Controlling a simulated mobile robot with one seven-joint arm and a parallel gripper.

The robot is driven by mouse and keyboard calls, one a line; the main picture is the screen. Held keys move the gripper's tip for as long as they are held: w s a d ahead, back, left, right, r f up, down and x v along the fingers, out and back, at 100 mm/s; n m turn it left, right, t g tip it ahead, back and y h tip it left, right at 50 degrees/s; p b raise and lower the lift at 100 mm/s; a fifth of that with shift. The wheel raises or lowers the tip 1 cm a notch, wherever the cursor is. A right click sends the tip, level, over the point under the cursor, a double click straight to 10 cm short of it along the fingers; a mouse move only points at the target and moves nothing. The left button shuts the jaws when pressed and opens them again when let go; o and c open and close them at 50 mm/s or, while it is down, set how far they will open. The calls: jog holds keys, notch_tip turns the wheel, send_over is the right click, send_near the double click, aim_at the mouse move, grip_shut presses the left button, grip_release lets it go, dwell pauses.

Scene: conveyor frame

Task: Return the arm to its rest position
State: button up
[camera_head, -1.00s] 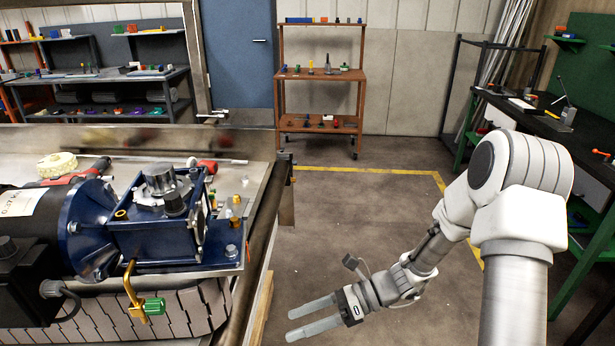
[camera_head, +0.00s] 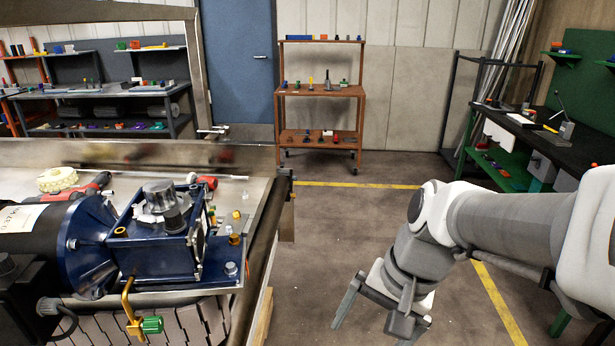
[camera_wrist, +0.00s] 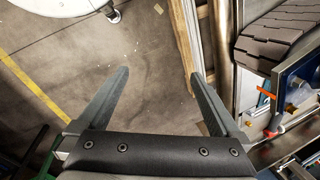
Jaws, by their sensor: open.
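My gripper (camera_head: 378,318) hangs at the lower right of the head view, pointing down over the bare floor to the right of the conveyor frame. Its fingers are apart with nothing between them. The wrist view also shows my gripper (camera_wrist: 162,95) open and empty above the concrete floor. My arm reaches in from the right edge of the head view and bends down at its elbow. The lower tip of the gripper is close to the bottom of the picture.
The conveyor frame (camera_head: 262,235) with a blue gearbox (camera_head: 150,245) and black motor (camera_head: 40,240) stands left. A green workbench (camera_head: 520,165) is right. An orange shelf cart (camera_head: 320,90) stands at the back. Floor (camera_head: 350,225) between is clear.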

jog(key=s+d+r+n+t+h+p, duration=0.1)
jog(key=s+d+r+n+t+p, duration=0.1)
jog(key=r+p, duration=0.4)
jog(key=s+d+r+n+t+h+p, duration=0.1)
jog(key=r+p, duration=0.6)
jog(key=r, duration=0.7)
jog(key=d+n+t, duration=0.1)
jog(key=d+n, duration=0.1)
jog(key=shift+s+n+t+h, duration=0.3)
jog(key=shift+s+t+h, duration=0.05)
jog(key=shift+t+h, duration=0.05)
jog(key=shift+a+f, duration=0.1)
